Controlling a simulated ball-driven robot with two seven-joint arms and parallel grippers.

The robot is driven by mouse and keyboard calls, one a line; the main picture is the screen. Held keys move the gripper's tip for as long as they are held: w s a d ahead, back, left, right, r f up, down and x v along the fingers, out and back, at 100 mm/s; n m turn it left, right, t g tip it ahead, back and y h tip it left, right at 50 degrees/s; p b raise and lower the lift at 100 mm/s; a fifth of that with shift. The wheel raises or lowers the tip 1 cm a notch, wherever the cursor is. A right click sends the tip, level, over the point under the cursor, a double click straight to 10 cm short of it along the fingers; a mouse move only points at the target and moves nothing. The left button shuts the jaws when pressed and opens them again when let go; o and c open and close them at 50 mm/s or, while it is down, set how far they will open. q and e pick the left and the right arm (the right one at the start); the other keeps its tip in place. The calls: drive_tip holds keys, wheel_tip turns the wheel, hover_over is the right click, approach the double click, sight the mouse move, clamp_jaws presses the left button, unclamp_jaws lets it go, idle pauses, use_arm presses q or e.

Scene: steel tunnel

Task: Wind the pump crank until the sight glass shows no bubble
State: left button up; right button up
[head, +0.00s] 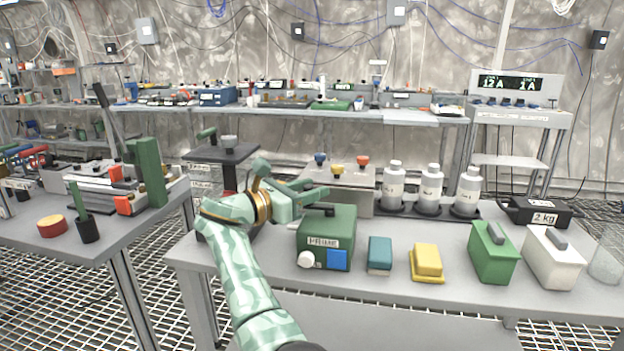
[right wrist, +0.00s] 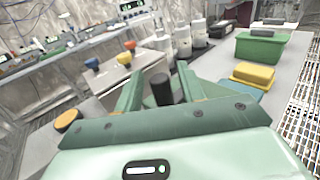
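The green pump box (head: 318,257) labelled PRIME stands near the front edge of the table. It has a white round knob (head: 306,259) and a blue square (head: 337,260) on its front. I cannot make out a bubble or tell which part is the sight glass. A black upright grip (right wrist: 164,88), seemingly the crank's, shows in the right wrist view. My right gripper (head: 316,190) is just above the box. In the right wrist view its fingers (right wrist: 158,92) are apart, with the black grip between or just beyond them; contact is unclear. My left gripper is not in view.
Right of the pump stand a blue block (head: 380,252), a yellow block (head: 427,260), a green box (head: 492,255) and a white box (head: 551,260). Behind are white bottles (head: 430,186) and a box with coloured knobs (head: 345,178). A left table (head: 90,240) holds more gear.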

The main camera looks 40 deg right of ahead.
sight(309, 186)
wheel_tip(309, 186, up, 4)
drive_tip(key=shift+f+p, duration=0.2)
drive_tip(key=shift+p, duration=0.4)
use_arm(q)
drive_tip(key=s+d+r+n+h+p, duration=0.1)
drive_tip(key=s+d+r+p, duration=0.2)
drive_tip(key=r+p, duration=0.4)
drive_tip(key=p, duration=0.2)
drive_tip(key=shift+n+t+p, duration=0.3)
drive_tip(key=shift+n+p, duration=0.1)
use_arm(e)
drive_tip(key=s+a+r, duration=0.6)
drive_tip(key=s+r, duration=0.3)
drive_tip(key=s, duration=0.3)
drive_tip(key=shift+s+a, duration=0.15)
drive_tip(key=shift+a, duration=0.25)
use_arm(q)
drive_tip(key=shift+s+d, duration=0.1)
use_arm(e)
drive_tip(key=shift+o, duration=0.3)
